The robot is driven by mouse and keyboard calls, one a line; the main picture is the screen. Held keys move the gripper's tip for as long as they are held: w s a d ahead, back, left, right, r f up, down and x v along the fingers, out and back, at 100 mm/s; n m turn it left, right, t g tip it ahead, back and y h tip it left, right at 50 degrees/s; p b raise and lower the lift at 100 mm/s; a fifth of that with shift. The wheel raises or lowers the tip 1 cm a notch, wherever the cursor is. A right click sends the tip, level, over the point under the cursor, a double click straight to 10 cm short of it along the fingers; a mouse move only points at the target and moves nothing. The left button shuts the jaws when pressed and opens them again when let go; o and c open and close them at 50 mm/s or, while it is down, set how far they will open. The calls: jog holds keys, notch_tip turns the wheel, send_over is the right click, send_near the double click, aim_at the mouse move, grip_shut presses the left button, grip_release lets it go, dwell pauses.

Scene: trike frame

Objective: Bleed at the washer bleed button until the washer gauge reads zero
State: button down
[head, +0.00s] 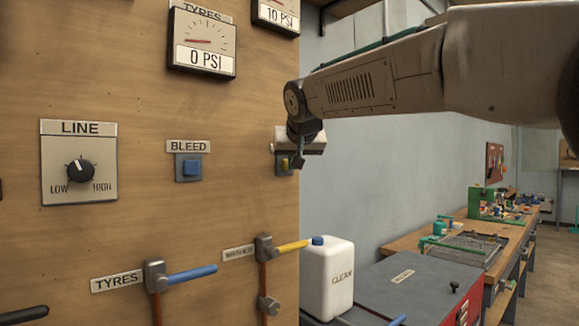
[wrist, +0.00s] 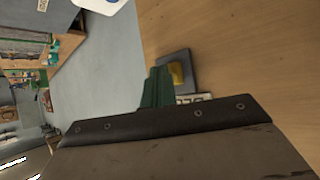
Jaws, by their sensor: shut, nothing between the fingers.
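The yellow button (head: 286,166) is at the right edge of the wooden board, partly hidden by my gripper (head: 298,160). In the wrist view the yellow button (wrist: 177,74) sits on a grey plate, with a partly hidden label beside it. My gripper (wrist: 157,88) is shut and empty, its green fingers beside the plate; I cannot tell whether they touch the button. The gauge above it (head: 276,14) is cut off by the top of the view and reads 10 PSI; its name is out of view.
A blue button (head: 188,167) labelled BLEED and a tyres gauge (head: 202,57) at 0 PSI are to the left. A LINE knob (head: 80,170), a blue lever (head: 191,275) and a yellow lever (head: 292,246) are on the board.

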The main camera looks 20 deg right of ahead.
jog(key=shift+s, duration=0.1)
dwell(0.4)
jog(key=shift+s+d, duration=0.35)
jog(key=shift+s, duration=0.4)
jog(key=shift+s+d, duration=0.3)
jog(key=shift+s, duration=0.5)
jog(key=shift+s+d, duration=0.3)
jog(key=shift+s, duration=0.45)
jog(key=shift+s+d, duration=0.3)
jog(key=shift+s, duration=0.5)
jog(key=s+f+n+g+y, duration=0.1)
jog(key=s+f+g, duration=0.8)
jog(key=s+f, duration=2.2)
jog(key=s, duration=0.3)
jog(key=shift+s+a+n+y, duration=0.3)
jog(key=shift+s+a, duration=0.05)
jog(key=shift+s, duration=0.05)
jog(key=shift+f, duration=0.1)
